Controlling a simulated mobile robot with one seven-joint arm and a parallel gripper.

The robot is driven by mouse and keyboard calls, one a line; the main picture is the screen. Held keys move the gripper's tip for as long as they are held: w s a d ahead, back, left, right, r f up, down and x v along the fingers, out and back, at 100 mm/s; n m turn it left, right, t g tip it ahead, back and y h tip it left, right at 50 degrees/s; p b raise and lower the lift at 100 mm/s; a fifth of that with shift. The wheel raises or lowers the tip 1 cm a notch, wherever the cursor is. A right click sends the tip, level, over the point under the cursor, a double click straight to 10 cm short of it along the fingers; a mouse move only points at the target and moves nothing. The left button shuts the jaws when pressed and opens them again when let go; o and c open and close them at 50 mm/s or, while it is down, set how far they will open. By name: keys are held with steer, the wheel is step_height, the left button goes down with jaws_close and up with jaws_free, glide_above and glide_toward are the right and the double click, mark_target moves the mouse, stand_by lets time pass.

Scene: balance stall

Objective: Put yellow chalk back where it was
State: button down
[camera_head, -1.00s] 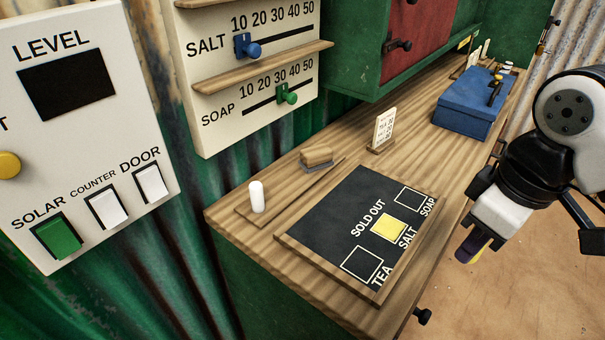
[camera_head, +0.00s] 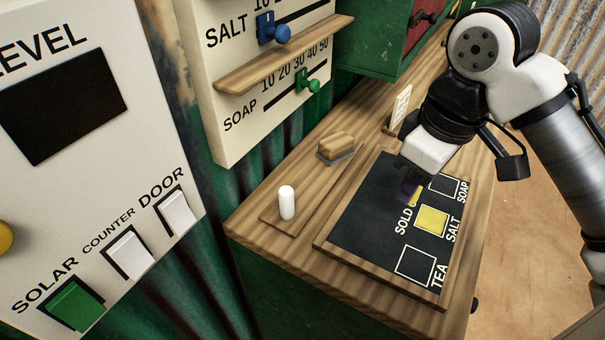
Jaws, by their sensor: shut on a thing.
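My gripper (camera_head: 409,190) is over the blackboard (camera_head: 365,215), near the "SOLD OUT" lettering. It is shut on the yellow chalk (camera_head: 415,200), of which only a small yellow bit shows by the dark fingers. The fingers hide part of the lettering, and I cannot tell whether the chalk touches the board. The SALT box (camera_head: 432,221) on the board is filled yellow; the SOAP box (camera_head: 444,187) and TEA box (camera_head: 415,265) look empty. A white chalk (camera_head: 287,202) stands upright on the left end of a narrow wooden ledge (camera_head: 305,213) beside the board.
A wooden brush (camera_head: 337,146) sits at the far end of the ledge. A small price card (camera_head: 401,106) stands behind my gripper. A panel with sliders (camera_head: 308,84) and a switch panel (camera_head: 110,140) rise at the left. The ledge between white chalk and brush is clear.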

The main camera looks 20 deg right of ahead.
steer(key=p, duration=0.1)
glide_toward(306, 187)
steer(key=r, duration=0.1)
step_height(306, 187, down, 3)
steer(key=shift+w+r, duration=0.15)
steer(key=shift+r, duration=0.1)
step_height(306, 187, down, 4)
steer(key=shift+w+a+f, duration=0.2)
steer(key=shift+f, duration=0.05)
steer(key=shift+f, duration=0.1)
steer(key=c, duration=1.3)
jaws_free()
steer(key=shift+o, duration=0.2)
